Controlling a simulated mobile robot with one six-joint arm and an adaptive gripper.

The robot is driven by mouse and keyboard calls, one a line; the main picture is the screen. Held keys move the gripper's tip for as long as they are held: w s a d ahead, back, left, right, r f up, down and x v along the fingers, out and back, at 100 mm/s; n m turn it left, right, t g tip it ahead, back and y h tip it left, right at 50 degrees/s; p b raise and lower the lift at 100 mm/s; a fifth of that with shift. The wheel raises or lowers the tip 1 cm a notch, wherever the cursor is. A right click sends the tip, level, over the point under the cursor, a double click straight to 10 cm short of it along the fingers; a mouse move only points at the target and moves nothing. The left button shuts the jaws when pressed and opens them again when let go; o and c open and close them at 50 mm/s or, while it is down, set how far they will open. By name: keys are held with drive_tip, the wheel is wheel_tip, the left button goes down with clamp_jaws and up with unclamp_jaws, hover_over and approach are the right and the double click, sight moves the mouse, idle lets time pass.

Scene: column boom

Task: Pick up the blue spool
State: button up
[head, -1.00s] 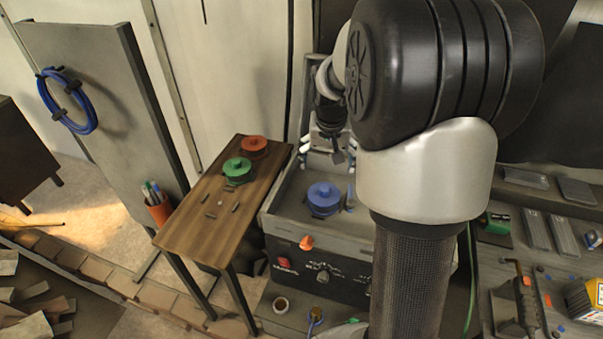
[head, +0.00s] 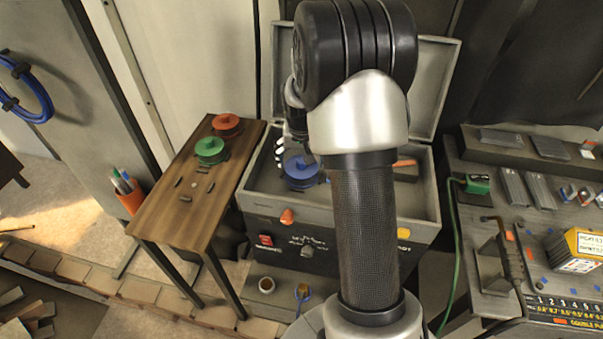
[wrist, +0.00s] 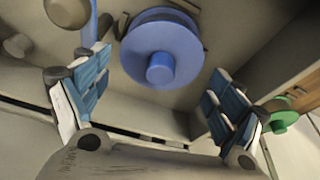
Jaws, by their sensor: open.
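The blue spool (head: 299,172) sits inside the open grey case, towards its left side. In the wrist view the blue spool (wrist: 162,54) shows its round flange and central hub, facing the camera, ahead of and between the two fingers. My gripper (wrist: 160,92) is open, with blue-padded fingers on either side and nothing between the pads. In the head view my gripper (head: 285,150) is at the spool's upper left, partly hidden behind my arm. I cannot tell how large the gap to the spool is.
A green spool (head: 210,150) and a red spool (head: 227,124) stand on the narrow wooden table (head: 170,218) to the left. The grey case (head: 262,203) has walls around the blue spool and a raised lid (head: 432,85) behind. A cluttered bench (head: 480,255) is at the right.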

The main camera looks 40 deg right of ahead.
drive_tip(key=x, duration=0.2)
drive_tip(key=shift+w+d+f, duration=0.1)
drive_tip(key=shift+w+f, duration=0.05)
drive_tip(key=shift+f, duration=0.25)
drive_tip(key=shift+r, duration=0.1)
drive_tip(key=shift+c, duration=0.2)
drive_tip(key=c, duration=1.5)
drive_tip(key=shift+c, duration=0.2)
drive_tip(key=shift+r, duration=0.15)
